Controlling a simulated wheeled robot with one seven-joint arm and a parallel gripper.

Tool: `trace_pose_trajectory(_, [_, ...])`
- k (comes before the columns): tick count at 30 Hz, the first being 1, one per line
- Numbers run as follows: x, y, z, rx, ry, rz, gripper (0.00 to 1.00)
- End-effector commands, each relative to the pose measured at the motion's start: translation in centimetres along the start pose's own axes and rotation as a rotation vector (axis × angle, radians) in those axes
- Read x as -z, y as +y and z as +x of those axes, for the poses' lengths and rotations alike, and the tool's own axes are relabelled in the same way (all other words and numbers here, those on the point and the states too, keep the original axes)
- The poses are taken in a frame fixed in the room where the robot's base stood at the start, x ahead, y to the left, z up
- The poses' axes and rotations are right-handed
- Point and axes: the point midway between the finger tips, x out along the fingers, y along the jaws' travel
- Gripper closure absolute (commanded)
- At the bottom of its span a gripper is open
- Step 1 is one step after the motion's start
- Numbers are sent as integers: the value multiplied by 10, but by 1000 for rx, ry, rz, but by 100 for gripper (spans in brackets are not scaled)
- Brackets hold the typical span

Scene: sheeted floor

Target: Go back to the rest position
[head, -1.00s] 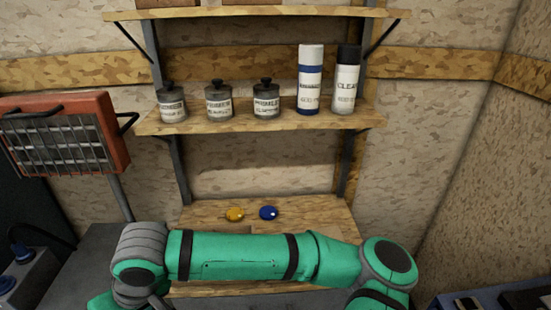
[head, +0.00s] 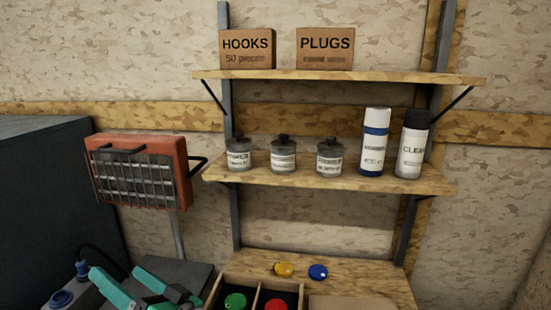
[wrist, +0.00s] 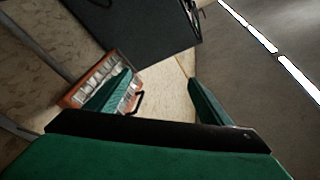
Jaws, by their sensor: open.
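My gripper (wrist: 158,92) shows in the wrist view with its two green fingers spread wide apart. Nothing is between them. Beyond the fingers are the wall, the orange heater (wrist: 85,100) behind the left finger, and the grey floor at the right. In the head view, green and black parts of my arm's end show at the lower left edge, below the heater (head: 140,172). They are partly cut off by the picture's bottom.
A shelf unit holds jars (head: 283,155), two spray cans (head: 375,142) and cardboard boxes (head: 325,48). The lowest board (head: 355,272) carries a yellow disc (head: 283,269) and a blue disc (head: 318,272). A divided tray (head: 258,296) holds green and red discs. A dark cabinet (head: 45,190) stands left.

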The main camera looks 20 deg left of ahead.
Motion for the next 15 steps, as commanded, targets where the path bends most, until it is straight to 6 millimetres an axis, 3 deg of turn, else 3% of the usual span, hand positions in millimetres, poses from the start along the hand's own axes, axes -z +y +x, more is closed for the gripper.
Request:
trace_pose_trajectory(7, [29, 37, -35, -56, 280, 43, 26])
trace_pose_trajectory(15, [33, 91, -94, -205, 538, 62, 26])
